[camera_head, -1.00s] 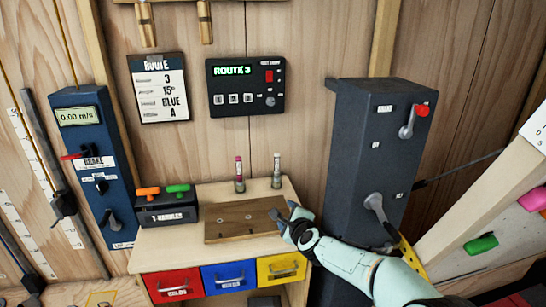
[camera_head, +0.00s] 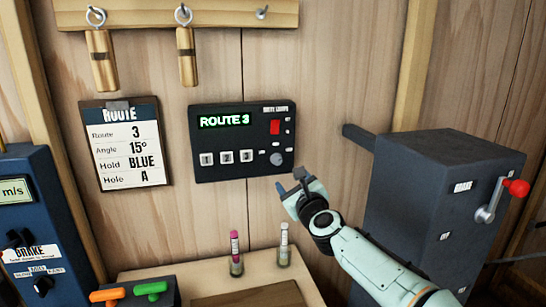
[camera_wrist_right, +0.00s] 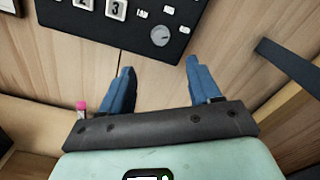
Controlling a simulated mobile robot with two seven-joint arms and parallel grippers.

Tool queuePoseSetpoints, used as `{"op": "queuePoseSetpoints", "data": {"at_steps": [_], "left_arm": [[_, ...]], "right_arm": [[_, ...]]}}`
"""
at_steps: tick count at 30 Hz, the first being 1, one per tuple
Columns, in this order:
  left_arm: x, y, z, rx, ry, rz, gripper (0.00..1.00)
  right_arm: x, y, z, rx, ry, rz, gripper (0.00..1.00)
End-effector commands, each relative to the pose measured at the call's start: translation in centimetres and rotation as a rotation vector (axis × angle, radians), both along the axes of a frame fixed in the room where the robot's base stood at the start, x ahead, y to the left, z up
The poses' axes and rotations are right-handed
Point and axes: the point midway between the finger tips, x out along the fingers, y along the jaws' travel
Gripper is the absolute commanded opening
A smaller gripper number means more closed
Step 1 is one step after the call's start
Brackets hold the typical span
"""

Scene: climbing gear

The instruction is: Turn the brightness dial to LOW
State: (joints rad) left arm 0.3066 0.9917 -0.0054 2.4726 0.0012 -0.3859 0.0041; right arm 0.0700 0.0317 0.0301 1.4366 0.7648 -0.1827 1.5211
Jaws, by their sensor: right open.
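The brightness dial is a round grey knob (camera_head: 276,158) at the lower right of the black control panel (camera_head: 215,174), whose green display reads ROUTE 3. Small labels around the knob are too small to read. My right gripper (camera_head: 289,181) is open and empty, just below and slightly right of the knob, apart from it. In the right wrist view, the knob (camera_wrist_right: 160,35) lies ahead of the two blue fingers (camera_wrist_right: 160,66), roughly centred between them. My left gripper is not in view.
The panel also has a red switch (camera_head: 275,127) and white buttons 1, 2, 3. A route card (camera_head: 126,170) hangs to the left. A dark grey box (camera_head: 430,190) with a red-knobbed lever stands right. A wooden desk (camera_head: 215,272) with two small vials is below.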

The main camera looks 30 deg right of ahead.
Motion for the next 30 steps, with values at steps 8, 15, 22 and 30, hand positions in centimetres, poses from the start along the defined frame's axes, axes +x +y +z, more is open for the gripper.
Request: {"op": "queuePoseSetpoints", "data": {"at_steps": [8,15,22,30], "left_arm": [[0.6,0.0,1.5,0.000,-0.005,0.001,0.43],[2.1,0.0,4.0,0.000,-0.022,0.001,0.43],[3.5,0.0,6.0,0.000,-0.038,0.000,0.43],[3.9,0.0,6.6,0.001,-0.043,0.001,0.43]], "right_arm": [[3.6,-0.8,0.1,0.000,0.002,-0.001,0.62],[8.5,-2.0,0.3,-0.002,0.000,-0.001,0.62],[11.8,-2.8,0.3,-0.002,0.000,-0.001,0.62],[13.0,-3.1,0.0,0.000,0.000,0.001,0.62]]}}
